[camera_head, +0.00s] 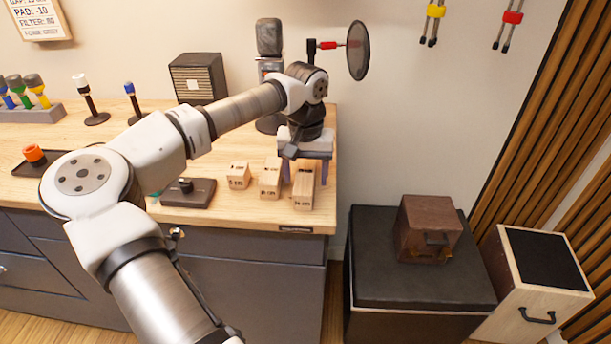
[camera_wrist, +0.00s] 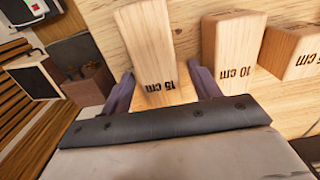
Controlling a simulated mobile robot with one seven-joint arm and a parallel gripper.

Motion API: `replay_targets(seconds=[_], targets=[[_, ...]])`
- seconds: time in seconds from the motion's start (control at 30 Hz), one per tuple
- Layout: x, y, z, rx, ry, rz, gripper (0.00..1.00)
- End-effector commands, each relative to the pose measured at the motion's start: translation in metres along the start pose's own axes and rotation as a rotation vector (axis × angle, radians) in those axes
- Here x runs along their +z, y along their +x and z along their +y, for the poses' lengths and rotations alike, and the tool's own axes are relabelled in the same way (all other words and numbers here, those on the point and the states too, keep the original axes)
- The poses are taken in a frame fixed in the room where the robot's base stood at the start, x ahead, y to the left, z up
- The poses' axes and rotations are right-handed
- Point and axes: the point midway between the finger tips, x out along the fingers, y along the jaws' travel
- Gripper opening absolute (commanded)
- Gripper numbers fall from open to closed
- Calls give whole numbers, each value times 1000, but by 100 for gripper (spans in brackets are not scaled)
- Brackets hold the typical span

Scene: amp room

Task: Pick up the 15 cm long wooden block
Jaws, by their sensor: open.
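The 15 cm wooden block (camera_head: 304,192) stands near the right end of the wooden counter, the rightmost and tallest of three pale blocks. In the wrist view the 15 cm block (camera_wrist: 149,42) shows its "15 cm" label between my two fingers, with a gap on each side. My gripper (camera_head: 305,170) is open at the block's upper part and partly hides its top in the head view. Its purple fingers also show in the wrist view (camera_wrist: 160,84), one either side of the block. I cannot tell exactly how far down the fingers reach.
The 10 cm block (camera_head: 270,182) stands close to the left, with the right-hand finger between it and the 15 cm block in the wrist view. A smaller block (camera_head: 238,175) is further left. The counter's right edge is near; a dark case (camera_head: 420,285) stands beyond it.

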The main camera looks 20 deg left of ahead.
Motion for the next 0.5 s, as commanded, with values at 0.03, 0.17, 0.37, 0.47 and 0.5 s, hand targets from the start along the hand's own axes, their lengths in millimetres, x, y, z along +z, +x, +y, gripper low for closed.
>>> replay_targets(seconds=[0.03, 0.17, 0.37, 0.47, 0.5], targets=[[0, 1, 0, 0, 0, 0, 62], [0, 1, 0, 0, 0, 0, 62], [0, 1, 0, 0, 0, 0, 40], [0, 1, 0, 0, 0, 0, 26], [0, 1, 0, 0, 0, 0, 21]])
